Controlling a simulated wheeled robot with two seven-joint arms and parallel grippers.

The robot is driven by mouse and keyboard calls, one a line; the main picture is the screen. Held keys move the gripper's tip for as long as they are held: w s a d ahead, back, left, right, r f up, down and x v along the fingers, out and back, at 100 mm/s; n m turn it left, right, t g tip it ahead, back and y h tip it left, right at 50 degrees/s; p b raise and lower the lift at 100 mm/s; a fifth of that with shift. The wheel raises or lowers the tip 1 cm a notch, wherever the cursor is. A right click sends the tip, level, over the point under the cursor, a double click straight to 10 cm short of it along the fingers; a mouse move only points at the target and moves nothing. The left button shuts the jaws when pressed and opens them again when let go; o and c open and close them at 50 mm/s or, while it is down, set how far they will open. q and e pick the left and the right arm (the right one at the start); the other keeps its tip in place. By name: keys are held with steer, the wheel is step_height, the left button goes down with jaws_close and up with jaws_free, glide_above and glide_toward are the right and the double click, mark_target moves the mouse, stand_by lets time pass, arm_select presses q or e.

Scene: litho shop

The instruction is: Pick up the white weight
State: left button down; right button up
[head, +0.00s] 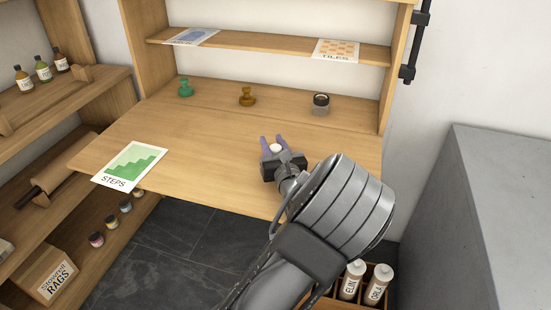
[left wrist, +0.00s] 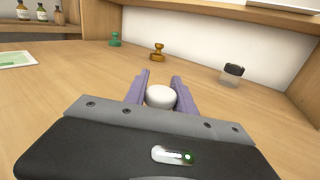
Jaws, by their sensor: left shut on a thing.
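The white weight (head: 275,149) is a small, rounded white object over the wooden desk. It also shows in the left wrist view (left wrist: 161,97), between the two purple fingers. My left gripper (head: 272,144) is shut on the white weight, with a finger on either side of it. I cannot tell whether the weight touches the desk or is held just above it. The weight's lower part is hidden by the gripper body. My right gripper is not in view.
Behind the gripper stand a green stamp (head: 185,88), a brown stamp (head: 247,96) and a dark-topped jar (head: 321,104). A STEPS print (head: 129,165) lies at the desk's left. A shelf (head: 270,46) with prints runs above. A grey block (head: 495,200) stands at right.

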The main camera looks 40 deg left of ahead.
arm_select(q)
step_height(320, 180, up, 10)
steer(key=p, duration=0.2)
steer(key=shift+p, duration=0.3)
stand_by(0.6)
